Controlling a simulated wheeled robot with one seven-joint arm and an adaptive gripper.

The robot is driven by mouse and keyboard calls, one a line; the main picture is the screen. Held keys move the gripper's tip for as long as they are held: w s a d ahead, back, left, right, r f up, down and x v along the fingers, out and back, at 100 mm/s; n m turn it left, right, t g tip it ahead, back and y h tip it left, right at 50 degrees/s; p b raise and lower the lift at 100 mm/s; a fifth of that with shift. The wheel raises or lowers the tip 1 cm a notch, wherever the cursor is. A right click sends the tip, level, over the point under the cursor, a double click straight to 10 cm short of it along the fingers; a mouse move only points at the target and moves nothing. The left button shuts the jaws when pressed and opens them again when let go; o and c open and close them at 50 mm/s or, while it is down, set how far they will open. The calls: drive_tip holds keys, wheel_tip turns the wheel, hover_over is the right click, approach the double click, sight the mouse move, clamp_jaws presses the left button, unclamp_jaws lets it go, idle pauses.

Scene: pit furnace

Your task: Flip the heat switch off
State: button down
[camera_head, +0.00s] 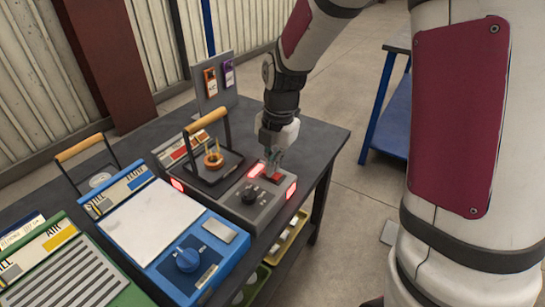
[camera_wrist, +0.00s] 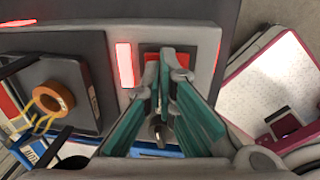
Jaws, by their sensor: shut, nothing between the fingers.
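The grey furnace unit (camera_head: 237,208) stands on the dark table, with lit red lights on its corners. On its control panel, a red switch (camera_head: 277,175) sits beside a glowing red bar (camera_head: 257,169). My gripper (camera_head: 272,162) points down at the switch, its fingers shut and empty. In the wrist view, the red switch (camera_wrist: 152,62) lies in a dark recess, partly hidden behind the fingertips (camera_wrist: 163,80). The glowing bar (camera_wrist: 124,65) is just left of it. I cannot tell whether the fingertips touch the switch. A black knob (camera_head: 250,195) is on the panel near the gripper.
A black plate with a tall wooden-topped handle (camera_head: 204,121) and an orange ring (camera_head: 213,160) is left of my gripper. A blue unit (camera_head: 188,248) and a green unit (camera_head: 80,270) stand further left. Orange and purple devices (camera_head: 228,73) hang on a board behind.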

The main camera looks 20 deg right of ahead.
idle(0.3)
drive_tip(key=shift+w+a+f, duration=0.1)
drive_tip(key=shift+f, duration=0.25)
drive_tip(key=shift+s+d+p, duration=0.4)
drive_tip(key=shift+s+d, duration=0.1)
drive_tip(key=shift+s, duration=0.15)
